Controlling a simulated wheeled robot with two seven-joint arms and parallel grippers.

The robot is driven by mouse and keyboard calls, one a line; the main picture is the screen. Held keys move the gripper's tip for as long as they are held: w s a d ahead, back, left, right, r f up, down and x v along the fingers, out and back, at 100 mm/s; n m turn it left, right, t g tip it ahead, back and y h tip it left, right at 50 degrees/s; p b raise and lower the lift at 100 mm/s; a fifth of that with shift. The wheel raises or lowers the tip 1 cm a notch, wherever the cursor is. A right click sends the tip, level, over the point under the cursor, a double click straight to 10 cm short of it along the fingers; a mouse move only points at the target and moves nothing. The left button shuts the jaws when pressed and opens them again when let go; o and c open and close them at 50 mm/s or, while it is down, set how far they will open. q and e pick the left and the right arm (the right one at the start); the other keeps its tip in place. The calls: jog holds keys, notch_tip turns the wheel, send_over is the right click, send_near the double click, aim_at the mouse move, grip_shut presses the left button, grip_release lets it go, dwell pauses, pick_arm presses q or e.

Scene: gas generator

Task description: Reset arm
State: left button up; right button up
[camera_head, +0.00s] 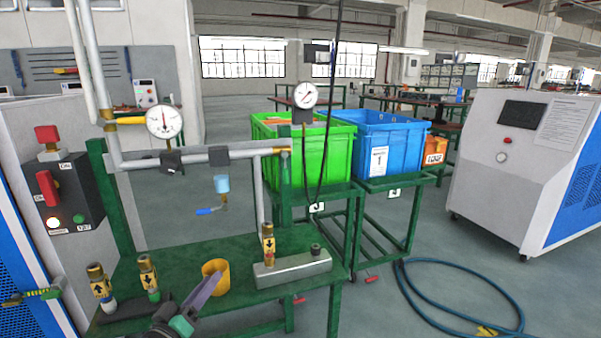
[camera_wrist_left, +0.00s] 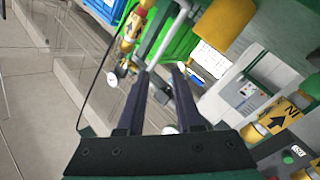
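My left gripper (camera_head: 207,286) is low in the head view, above the front of the green workbench (camera_head: 188,256). Its dark fingers point away, close to a yellow cup (camera_head: 213,270). In the left wrist view the two fingers (camera_wrist_left: 161,75) stand apart, with nothing held between them; pipework shows beyond. Two brass fittings with arrow labels, one (camera_head: 98,281) and another (camera_head: 147,273), stand to the left of the gripper. A third fitting (camera_head: 268,238) stands on a grey metal block (camera_head: 292,268) to the right. My right gripper is in neither view.
A pipe frame with a left gauge (camera_head: 164,121) and right gauge (camera_head: 305,95) rises over the bench. A switch box (camera_head: 66,190) is at left. A green crate (camera_head: 310,157) and blue crate (camera_head: 390,150) stand behind. A blue hose (camera_head: 410,290) lies on the floor at right.

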pick_arm(q)
jog(key=s+f+m+g+y, duration=0.2)
jog(key=s+f+m+g, duration=0.2)
jog(key=s+f+g, duration=0.75)
jog(key=s+a+f+m+g+y, duration=0.25)
jog(key=s+f, duration=0.55)
jog(key=s, duration=0.4)
jog(key=s+f+g, duration=0.1)
jog(key=s+f, duration=0.2)
jog(key=f, duration=1.1)
jog(key=s+f+g, duration=0.1)
jog(key=s+f, duration=0.3)
jog(key=f, duration=0.9)
jog(key=s+a+r+p, duration=0.3)
jog(key=s+r+p, duration=0.7)
jog(key=p, duration=1.1)
jog(key=shift+s+a+g, duration=0.15)
jog(key=shift+s+g, duration=0.25)
jog(key=shift+s, duration=0.8)
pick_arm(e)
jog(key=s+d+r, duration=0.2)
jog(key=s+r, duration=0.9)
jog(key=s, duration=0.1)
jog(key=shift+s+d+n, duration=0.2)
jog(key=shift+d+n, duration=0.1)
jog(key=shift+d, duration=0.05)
